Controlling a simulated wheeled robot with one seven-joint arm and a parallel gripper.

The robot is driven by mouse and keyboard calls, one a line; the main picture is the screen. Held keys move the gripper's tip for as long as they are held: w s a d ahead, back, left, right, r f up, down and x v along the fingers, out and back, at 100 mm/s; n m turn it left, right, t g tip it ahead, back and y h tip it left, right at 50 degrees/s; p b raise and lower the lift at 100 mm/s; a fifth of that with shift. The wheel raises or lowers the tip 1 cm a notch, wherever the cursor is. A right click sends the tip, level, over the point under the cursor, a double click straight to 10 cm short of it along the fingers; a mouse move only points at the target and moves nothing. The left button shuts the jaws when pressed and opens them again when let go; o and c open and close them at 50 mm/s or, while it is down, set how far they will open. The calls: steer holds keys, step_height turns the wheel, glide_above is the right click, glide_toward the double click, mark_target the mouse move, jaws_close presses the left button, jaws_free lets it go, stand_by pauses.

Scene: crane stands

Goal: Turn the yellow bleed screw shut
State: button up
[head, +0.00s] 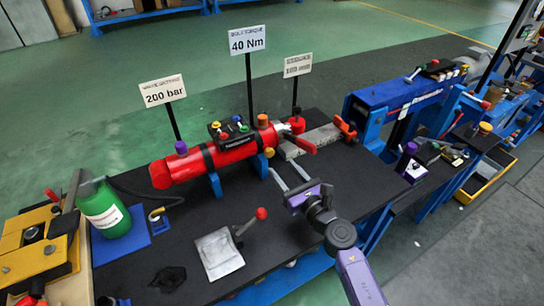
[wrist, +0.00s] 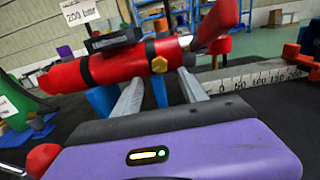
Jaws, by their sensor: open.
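The red cylinder (head: 215,155) lies across blue stands on the black bench. A gold-yellow hex screw (wrist: 160,65), which looks like the bleed screw, sits on its near side towards the right end; it also shows in the head view (head: 269,152). My gripper (head: 287,170) is open, with its two grey fingers pointing at the cylinder. In the wrist view the screw appears between the fingertips (wrist: 160,78) and slightly beyond them. I see no contact, but the exact gap cannot be told. Nothing is held.
A valve block (head: 230,129) with coloured knobs sits on the cylinder. A grey ruler (wrist: 250,78) extends to its right. A red-knobbed lever (head: 248,224) on a metal plate (head: 219,252) stands left of my arm.

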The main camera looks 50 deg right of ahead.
mark_target(271, 154)
steer(key=x, duration=0.7)
steer(key=shift+w, duration=0.25)
steer(key=shift+c, duration=0.2)
jaws_close()
